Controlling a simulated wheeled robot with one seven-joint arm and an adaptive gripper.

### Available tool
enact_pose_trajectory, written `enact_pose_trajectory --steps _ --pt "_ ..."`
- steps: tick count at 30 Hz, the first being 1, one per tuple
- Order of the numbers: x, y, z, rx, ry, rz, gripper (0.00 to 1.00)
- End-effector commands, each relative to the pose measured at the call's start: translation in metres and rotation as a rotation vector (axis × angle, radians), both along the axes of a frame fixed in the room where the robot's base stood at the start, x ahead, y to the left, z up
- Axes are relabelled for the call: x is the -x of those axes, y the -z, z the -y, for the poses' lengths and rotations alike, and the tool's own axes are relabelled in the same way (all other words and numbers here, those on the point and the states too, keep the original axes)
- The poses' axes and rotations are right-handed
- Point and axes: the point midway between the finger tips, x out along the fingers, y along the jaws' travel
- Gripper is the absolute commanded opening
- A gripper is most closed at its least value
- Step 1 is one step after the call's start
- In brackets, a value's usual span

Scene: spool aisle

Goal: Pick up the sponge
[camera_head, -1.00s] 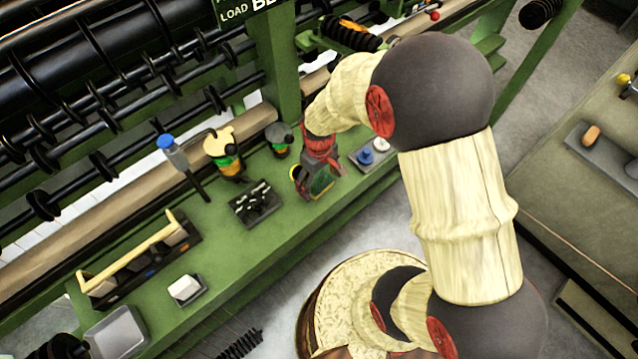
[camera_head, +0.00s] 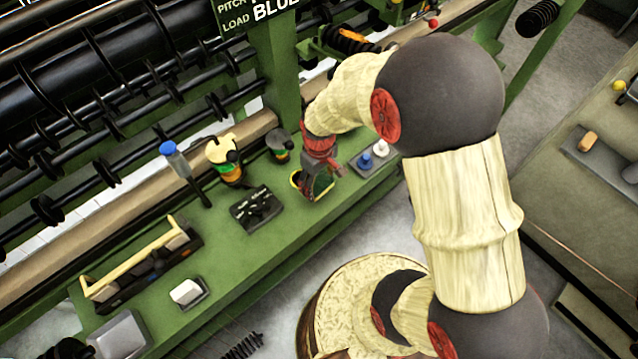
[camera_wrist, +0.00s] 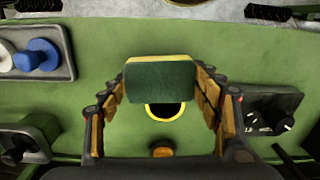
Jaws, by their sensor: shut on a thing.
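The sponge (camera_wrist: 160,82) is a dark green block with a yellow edge along its far side. In the wrist view it sits between the two fingers of my gripper (camera_wrist: 161,92), which is shut on it from left and right. In the head view my gripper (camera_head: 312,186) points down over the green bench, and the sponge (camera_head: 323,184) shows only in part as a green patch by the fingers. I cannot tell how far the sponge is above the bench.
A yellow ring with a dark middle (camera_wrist: 165,117) shows just below the sponge in the wrist view. A tray with blue and white knobs (camera_head: 375,157) and a black tray (camera_head: 256,208) flank the gripper. A white block (camera_head: 186,291) stands farther left on the green bench (camera_head: 235,255).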

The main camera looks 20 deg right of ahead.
Motion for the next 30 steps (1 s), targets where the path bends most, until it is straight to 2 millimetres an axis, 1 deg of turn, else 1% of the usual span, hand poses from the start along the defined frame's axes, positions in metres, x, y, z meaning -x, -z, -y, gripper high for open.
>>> enact_pose_trajectory --steps 1,4,9,12,18,24,30 --pt "0.004 -0.013 0.0 0.0 0.0 0.001 0.56" --pt "0.02 -0.032 0.0 0.0 0.0 0.002 0.56" --pt "0.053 -0.072 0.0 0.0 0.0 0.003 0.56" --pt "0.079 -0.08 0.0 0.0 0.0 0.001 0.56" --pt "0.117 -0.095 -0.001 0.0 0.0 0.001 0.56" --pt "0.136 -0.102 -0.001 0.0 0.0 -0.001 0.56" --pt "0.141 -0.103 -0.001 0.0 0.0 -0.001 0.56"
